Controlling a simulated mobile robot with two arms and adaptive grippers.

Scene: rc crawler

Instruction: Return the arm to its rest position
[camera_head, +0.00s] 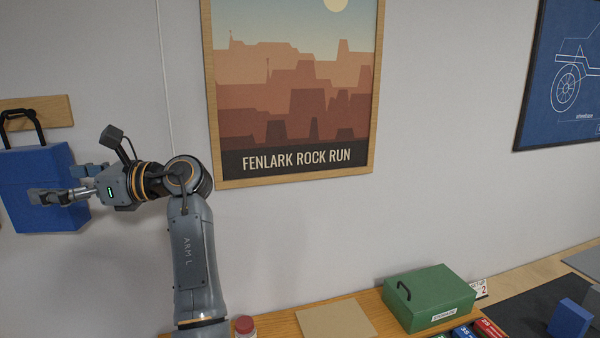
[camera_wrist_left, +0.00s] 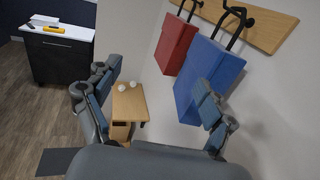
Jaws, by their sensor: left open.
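My left arm (camera_head: 195,250) rises from the bottom of the head view and bends left at its elbow. Its gripper (camera_head: 58,183) points left, in front of the blue bag on the wall. In the left wrist view the gripper (camera_wrist_left: 157,78) is open, with its two fingers wide apart and nothing between them. The blue bag (camera_wrist_left: 207,75) hangs by its black handle from a wall hook, behind and beside the right-hand finger. I cannot tell whether that finger touches it. My right gripper is not in view.
A red bag (camera_wrist_left: 176,45) hangs beside the blue one on a wooden rack (camera_wrist_left: 262,25). A small wooden table (camera_wrist_left: 128,100) with two white balls stands below. A green box (camera_head: 430,297) and a blue block (camera_head: 570,320) are on the bench. The wall right of my arm is clear below a poster (camera_head: 295,90).

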